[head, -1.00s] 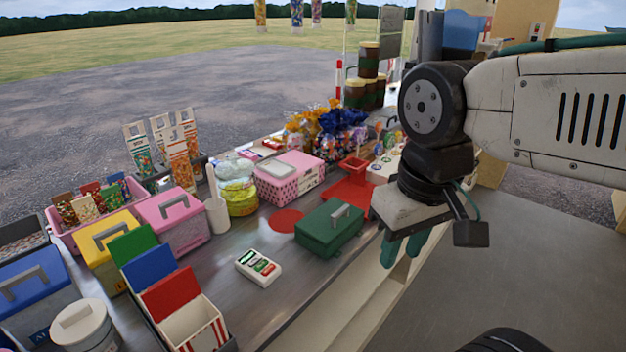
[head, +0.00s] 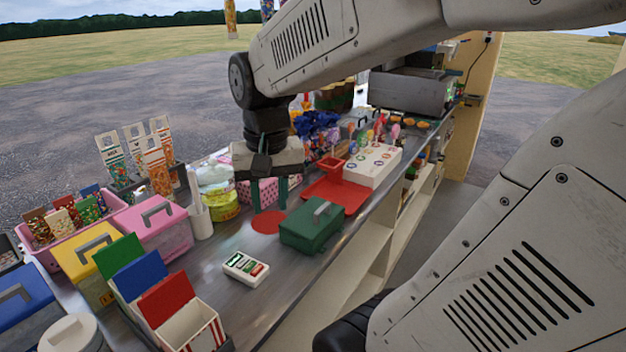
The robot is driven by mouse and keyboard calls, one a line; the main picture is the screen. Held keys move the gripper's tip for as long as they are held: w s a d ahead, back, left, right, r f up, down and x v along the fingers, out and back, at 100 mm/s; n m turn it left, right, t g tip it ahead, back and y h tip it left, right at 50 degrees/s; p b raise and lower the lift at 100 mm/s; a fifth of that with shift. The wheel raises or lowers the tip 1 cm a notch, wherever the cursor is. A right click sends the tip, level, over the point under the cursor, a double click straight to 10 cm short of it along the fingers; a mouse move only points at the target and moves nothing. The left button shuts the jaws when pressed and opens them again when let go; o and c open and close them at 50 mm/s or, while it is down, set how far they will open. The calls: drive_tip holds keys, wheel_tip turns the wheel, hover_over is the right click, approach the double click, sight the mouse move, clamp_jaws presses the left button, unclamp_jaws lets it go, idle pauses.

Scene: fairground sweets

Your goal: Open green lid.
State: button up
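The green box with the green lid (head: 311,224) stands shut on the metal counter, with a grey handle (head: 322,210) on top of the lid. My gripper (head: 269,207) points down with its two dark green fingers apart, a little left of and behind the green box in the picture. Nothing shows between the fingers. The gripper appears above the counter near the red round mat and in front of the pink dotted box, not touching the green lid.
A red tray (head: 336,196) and a white box with round marks (head: 372,166) lie behind the green box. A small white pack (head: 246,267) lies in front on clear counter (head: 255,297). Pink (head: 160,232) and yellow lidded boxes stand at left. A red round mat (head: 268,222) lies beside the green box.

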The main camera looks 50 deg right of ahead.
drive_tip(key=w+d+f+m, duration=0.3)
drive_tip(key=w+d+m, duration=0.15)
drive_tip(key=d, duration=0.55)
drive_tip(key=m, duration=0.5)
hover_over(322, 207)
drive_tip(key=shift+g, duration=0.4)
drive_tip(key=f, duration=0.4)
drive_tip(key=shift+s+a+f, duration=0.1)
drive_tip(key=shift+a+f, duration=0.15)
drive_tip(key=shift+a, duration=0.1)
drive_tip(key=shift+d+f+m, duration=0.25)
drive_tip(key=shift+d, duration=0.05)
drive_tip(key=shift+f, duration=0.35)
wheel_tip(322, 207, down, 8)
drive_tip(key=shift+r, duration=0.1)
